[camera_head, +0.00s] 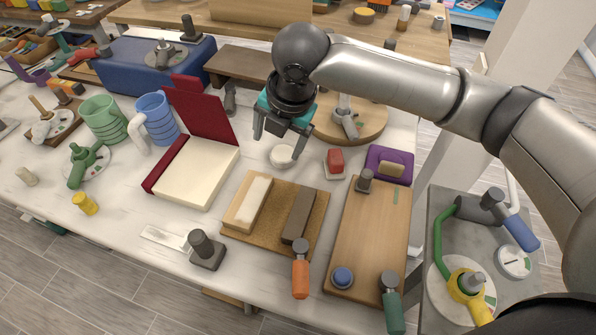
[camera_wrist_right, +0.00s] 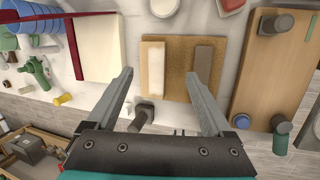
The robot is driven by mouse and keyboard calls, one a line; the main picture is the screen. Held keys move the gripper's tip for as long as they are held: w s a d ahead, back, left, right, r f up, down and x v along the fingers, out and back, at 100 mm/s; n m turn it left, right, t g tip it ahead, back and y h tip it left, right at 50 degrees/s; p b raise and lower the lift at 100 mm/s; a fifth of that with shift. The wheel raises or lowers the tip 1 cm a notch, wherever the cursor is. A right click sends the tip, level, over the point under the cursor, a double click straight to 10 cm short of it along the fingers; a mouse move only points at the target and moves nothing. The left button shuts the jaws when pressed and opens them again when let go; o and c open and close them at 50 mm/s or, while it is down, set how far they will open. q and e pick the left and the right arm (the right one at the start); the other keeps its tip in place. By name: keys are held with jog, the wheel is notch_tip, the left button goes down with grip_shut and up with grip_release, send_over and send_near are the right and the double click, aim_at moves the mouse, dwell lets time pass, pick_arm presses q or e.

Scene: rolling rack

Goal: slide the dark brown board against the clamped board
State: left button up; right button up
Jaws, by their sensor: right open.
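The dark brown board (camera_head: 298,213) lies on a brown cork-like mat (camera_head: 272,229), at its right side. A light wood board (camera_head: 247,203) with a whitish top lies at the mat's left side, with a gap between the two; I cannot clearly see a clamp on it. In the right wrist view the dark board (camera_wrist_right: 203,64) and light board (camera_wrist_right: 153,68) both show ahead of the fingers. My right gripper (camera_head: 282,136) is open and empty, raised behind the mat near a small white dish (camera_head: 284,155). My left gripper is not in view.
A larger wood board (camera_head: 368,238) with knobs is to the right.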

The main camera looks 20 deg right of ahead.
aim_at(298, 219)
jog(key=s+d+f+n+g+h, duration=0.1)
jog(key=s+d+g, duration=0.15)
jog(key=s, duration=0.45)
jog(key=shift+g, duration=0.45)
jog(key=f+b, duration=0.1)
jog(key=f, duration=0.4)
jog(key=f+b, duration=0.2)
jog(key=f, duration=0.3)
jog(key=a+f+b, duration=0.1)
jog(key=f, duration=0.4)
jog(key=shift+s, duration=0.2)
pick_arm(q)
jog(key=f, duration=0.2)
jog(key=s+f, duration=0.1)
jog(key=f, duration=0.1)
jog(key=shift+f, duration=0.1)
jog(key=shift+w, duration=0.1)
pick_arm(e)
jog(key=shift+c, duration=0.2)
jog(key=shift+d, duration=0.1)
grip_shut()
